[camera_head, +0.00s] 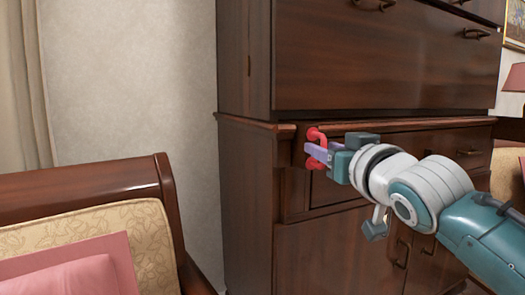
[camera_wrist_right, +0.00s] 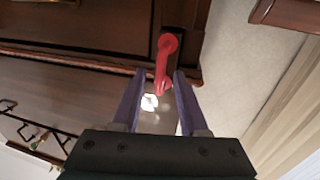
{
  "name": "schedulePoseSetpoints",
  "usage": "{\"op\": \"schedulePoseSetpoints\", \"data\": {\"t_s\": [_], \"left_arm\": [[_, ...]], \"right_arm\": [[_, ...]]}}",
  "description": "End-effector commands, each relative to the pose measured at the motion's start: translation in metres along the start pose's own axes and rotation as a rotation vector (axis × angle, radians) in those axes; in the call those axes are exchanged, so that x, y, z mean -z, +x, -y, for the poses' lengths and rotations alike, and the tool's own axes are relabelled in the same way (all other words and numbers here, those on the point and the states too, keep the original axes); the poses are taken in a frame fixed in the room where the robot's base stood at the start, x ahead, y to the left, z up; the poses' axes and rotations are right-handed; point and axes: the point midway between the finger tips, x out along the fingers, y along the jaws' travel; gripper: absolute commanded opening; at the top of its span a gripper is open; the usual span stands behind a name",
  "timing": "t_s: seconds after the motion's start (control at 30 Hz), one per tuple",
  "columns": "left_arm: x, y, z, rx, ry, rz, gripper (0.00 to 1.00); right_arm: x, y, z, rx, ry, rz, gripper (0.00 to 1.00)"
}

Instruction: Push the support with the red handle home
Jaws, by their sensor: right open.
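The red handle (camera_head: 316,135) is a bar pull on the upper left front of the dark wooden cabinet's lower part. The wooden support behind it is largely hidden by the handle and my gripper, and I cannot tell how far it stands out. My right gripper (camera_head: 318,153) is at the handle, its purple fingers pointing left toward it. In the right wrist view, the red handle (camera_wrist_right: 165,60) reaches between the tips of the open fingers (camera_wrist_right: 160,76). I cannot tell whether they touch it. My left gripper is out of view.
The tall cabinet (camera_head: 245,190) has a drawer beside the handle and doors below, with metal pulls. A wooden-framed seat (camera_head: 85,190) with a pink cushion (camera_head: 75,270) stands at the left. A red lamp shade (camera_head: 515,78) is at the far right.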

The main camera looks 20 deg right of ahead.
Motion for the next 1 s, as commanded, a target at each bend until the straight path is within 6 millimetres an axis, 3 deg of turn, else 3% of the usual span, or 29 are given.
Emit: {"op": "schedulePoseSetpoints", "data": {"t_s": [0.3,0.5,0.87,1.0], "left_arm": [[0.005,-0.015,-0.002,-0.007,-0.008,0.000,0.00],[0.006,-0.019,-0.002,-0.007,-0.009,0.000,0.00],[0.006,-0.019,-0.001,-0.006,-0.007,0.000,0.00],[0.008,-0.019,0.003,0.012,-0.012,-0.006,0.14]], "right_arm": [[0.001,-0.058,0.000,0.000,0.000,0.003,0.43],[0.001,-0.082,0.000,0.000,0.001,0.002,0.43],[0.001,-0.089,0.000,-0.001,-0.001,-0.001,0.43],[-0.001,-0.090,0.000,-0.002,-0.002,0.011,0.43]]}}
